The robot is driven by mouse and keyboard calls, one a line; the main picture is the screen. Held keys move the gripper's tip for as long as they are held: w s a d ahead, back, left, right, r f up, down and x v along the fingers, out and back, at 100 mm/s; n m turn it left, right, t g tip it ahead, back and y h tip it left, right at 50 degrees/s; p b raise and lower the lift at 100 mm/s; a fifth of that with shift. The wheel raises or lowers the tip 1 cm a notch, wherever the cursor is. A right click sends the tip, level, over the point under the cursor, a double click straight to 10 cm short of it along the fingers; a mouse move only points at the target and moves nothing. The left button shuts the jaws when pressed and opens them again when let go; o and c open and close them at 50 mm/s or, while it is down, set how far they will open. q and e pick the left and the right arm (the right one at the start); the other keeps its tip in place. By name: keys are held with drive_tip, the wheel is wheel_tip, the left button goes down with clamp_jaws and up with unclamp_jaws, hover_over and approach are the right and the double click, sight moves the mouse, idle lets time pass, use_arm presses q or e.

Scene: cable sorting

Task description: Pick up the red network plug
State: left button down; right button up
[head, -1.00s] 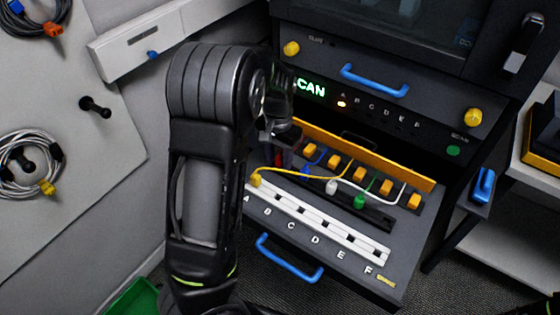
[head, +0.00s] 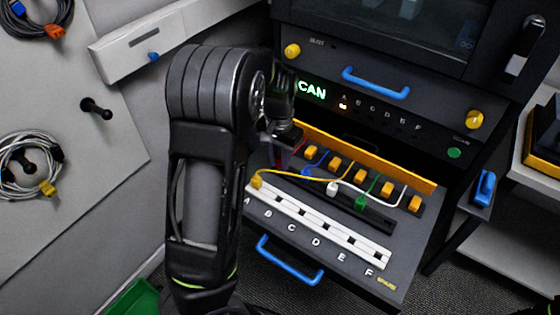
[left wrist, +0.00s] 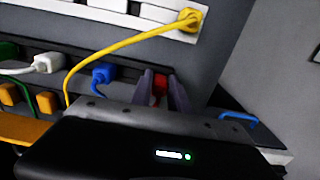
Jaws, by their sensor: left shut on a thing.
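The red network plug (left wrist: 160,84) shows in the left wrist view as a small red block between the two fingers of my left gripper (left wrist: 161,92). The fingers are shut on it, and they hide most of it. It sits at the end of the row of plugs, beside the blue plug (left wrist: 103,74). In the head view my left gripper (head: 284,150) is over the left end of the drawer, largely hidden by my own arm. My right gripper does not show.
The open drawer has a white strip (head: 318,225) marked A to F. A yellow plug (head: 257,180) is at A. White (head: 332,188) and green (head: 361,202) plugs sit behind it, with several orange blocks near the orange bar (head: 385,164). A blue handle (head: 289,262) juts out in front.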

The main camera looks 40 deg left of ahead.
use_arm(q)
wheel_tip(320, 180, up, 10)
drive_tip(key=shift+f, duration=0.1)
idle(0.9)
drive_tip(key=shift+r+p, duration=1.55)
drive_tip(key=shift+r, duration=0.2)
